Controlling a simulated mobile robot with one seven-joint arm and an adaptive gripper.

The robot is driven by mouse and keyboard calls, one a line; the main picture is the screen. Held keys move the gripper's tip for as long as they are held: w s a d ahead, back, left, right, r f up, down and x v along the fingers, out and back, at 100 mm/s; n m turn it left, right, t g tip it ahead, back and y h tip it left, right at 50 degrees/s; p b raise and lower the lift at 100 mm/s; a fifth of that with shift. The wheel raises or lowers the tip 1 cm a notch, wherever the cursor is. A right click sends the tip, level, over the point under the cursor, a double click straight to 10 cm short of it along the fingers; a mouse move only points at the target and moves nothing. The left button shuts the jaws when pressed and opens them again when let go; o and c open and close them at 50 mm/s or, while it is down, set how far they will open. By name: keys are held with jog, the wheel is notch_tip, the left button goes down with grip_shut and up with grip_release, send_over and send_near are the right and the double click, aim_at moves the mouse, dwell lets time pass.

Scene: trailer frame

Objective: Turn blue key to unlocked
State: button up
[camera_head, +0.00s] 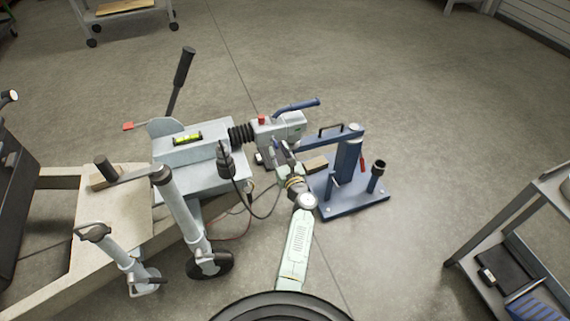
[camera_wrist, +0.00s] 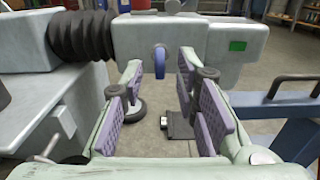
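The blue key (camera_wrist: 159,62) shows in the wrist view as a small upright blue oval on the near side of the grey coupling head (camera_wrist: 185,38). My gripper (camera_wrist: 158,78) is open, with one purple-padded finger on each side of the key and a gap on both sides. The fingers appear apart from the key. In the head view my gripper (camera_head: 284,158) is at the near side of the coupling head (camera_head: 279,127), and I cannot clearly make out the key there. A green patch (camera_wrist: 237,46) is on the coupling's right part.
A black bellows (camera_wrist: 82,36) joins the coupling to the grey trailer body (camera_head: 195,150). A blue stand (camera_head: 345,190) is close on the right of my gripper. A jockey wheel (camera_head: 210,263) and cables are at the left. A shelf cart (camera_head: 510,245) stands at far right.

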jog(key=v, duration=0.8)
jog(key=shift+s+r, duration=0.1)
